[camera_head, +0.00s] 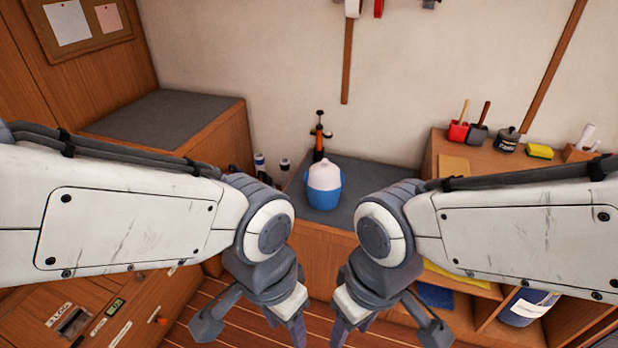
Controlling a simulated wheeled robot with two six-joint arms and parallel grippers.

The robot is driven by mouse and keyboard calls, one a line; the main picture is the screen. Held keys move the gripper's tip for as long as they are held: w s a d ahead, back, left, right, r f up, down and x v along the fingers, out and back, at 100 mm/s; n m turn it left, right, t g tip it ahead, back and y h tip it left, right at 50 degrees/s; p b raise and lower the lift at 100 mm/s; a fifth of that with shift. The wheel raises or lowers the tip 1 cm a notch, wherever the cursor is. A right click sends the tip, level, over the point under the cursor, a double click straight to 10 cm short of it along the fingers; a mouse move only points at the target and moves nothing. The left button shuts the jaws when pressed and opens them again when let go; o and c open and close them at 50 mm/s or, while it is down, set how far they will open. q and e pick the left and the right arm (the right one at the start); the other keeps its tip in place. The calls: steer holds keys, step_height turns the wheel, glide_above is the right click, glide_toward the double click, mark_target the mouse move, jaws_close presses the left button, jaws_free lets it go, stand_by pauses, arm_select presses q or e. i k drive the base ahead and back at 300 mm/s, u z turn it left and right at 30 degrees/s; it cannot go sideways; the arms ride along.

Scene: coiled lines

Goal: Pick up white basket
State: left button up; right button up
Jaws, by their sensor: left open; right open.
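I cannot make out a white basket in the head view. My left gripper (252,328) is open and empty, pointing down over the floor in the lower middle. My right gripper (388,331) is open and empty beside it, a little to the right. A rounded container with a white top and blue lower part (324,184) stands on the grey-topped bench (358,184), beyond both grippers. My arms hide parts of the benches on both sides.
An orange and black tool (319,136) stands behind the container. Red (458,131) and dark (478,134) holders, a black tin (506,140) and a yellow sponge (540,151) sit on the right shelf. A wooden cabinet (130,300) fills the lower left. Striped floor (225,318) shows below.

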mark_target(323, 175)
steer(key=u, duration=0.7)
steer(key=i, duration=1.75)
steer(key=z, duration=0.7)
